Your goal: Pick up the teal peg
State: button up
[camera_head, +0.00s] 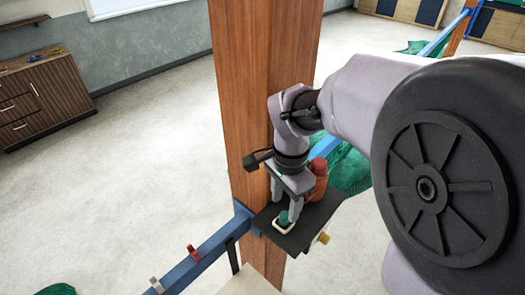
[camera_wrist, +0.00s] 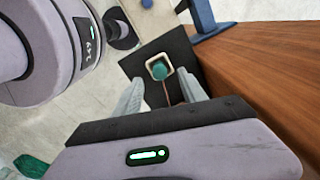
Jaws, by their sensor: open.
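The teal peg (camera_head: 284,217) stands in a small cream square holder (camera_head: 291,227) on a black shelf (camera_head: 322,212) fixed to the wooden post. In the wrist view the peg (camera_wrist: 162,72) sits inside the holder's rim (camera_wrist: 159,58), roughly centred between the fingers. My gripper (camera_head: 286,203) points down over the peg with its fingers apart. In the wrist view my gripper (camera_wrist: 160,84) is open, with nothing held between the fingers. The fingertips are close to the peg, but I cannot tell how far down they reach. The peg's lower part is hidden by the holder.
A red bottle-like object (camera_head: 319,178) stands on the shelf close beside my gripper. The thick wooden post (camera_head: 240,90) rises right beside it. A blue rail (camera_head: 205,254) carries a red clip (camera_head: 193,253) and a pale one (camera_head: 156,284). The floor at left is clear.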

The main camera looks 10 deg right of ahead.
aim_at(286, 214)
jog(key=f, duration=0.3)
jog(key=shift+s+d+f, duration=0.1)
jog(key=shift+d, duration=0.15)
jog(key=shift+w+f, duration=0.25)
jog(key=shift+f, duration=0.05)
jog(key=shift+s, duration=0.15)
jog(key=c, duration=0.4)
grip_shut()
jog(key=shift+r, duration=0.1)
